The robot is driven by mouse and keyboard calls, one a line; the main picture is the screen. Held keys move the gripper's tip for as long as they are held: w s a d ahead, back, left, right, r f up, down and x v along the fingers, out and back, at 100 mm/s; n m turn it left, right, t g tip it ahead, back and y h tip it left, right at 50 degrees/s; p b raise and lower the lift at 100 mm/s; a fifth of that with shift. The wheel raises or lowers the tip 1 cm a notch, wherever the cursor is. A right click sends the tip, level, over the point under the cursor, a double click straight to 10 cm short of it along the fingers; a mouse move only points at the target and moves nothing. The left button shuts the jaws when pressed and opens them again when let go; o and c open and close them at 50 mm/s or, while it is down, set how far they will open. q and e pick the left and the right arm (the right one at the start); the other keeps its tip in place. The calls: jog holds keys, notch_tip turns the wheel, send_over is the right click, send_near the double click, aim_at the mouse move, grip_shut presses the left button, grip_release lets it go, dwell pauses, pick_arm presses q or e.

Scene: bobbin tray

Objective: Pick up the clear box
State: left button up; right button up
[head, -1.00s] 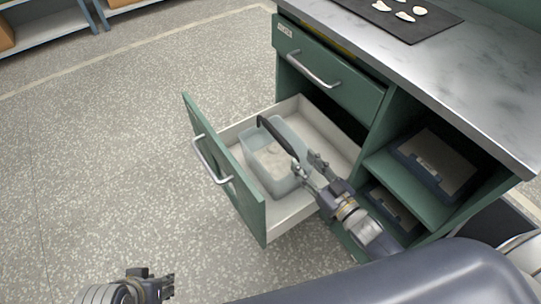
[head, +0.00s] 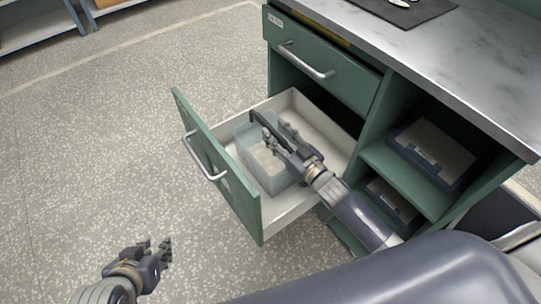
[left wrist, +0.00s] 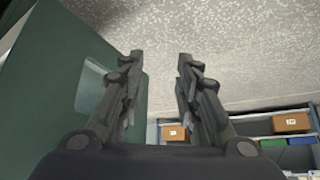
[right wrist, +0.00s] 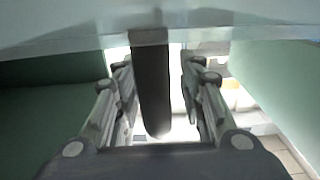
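The clear box (head: 262,170) is a translucent bin with a dark handle (head: 268,135) across its top. It sits in the open lower drawer (head: 315,190). My right gripper (head: 276,134) is over the box at the handle. In the right wrist view the dark handle (right wrist: 152,90) lies between the two open fingers, with a gap on each side. The box's pale wall (right wrist: 70,35) crosses the top of that view. My left gripper (head: 156,247) is open and empty, low at the left, outside the drawer; its spread fingers show in the left wrist view (left wrist: 158,75).
The drawer's green front (head: 215,165) with a metal handle stands out from the cabinet. Shelves with dark trays (head: 432,152) are at right. The floor at left is clear.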

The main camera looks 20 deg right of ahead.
jog(key=shift+w+a, duration=0.2)
jog(key=shift+w, duration=0.2)
grip_shut()
jog(key=shift+r, duration=0.1)
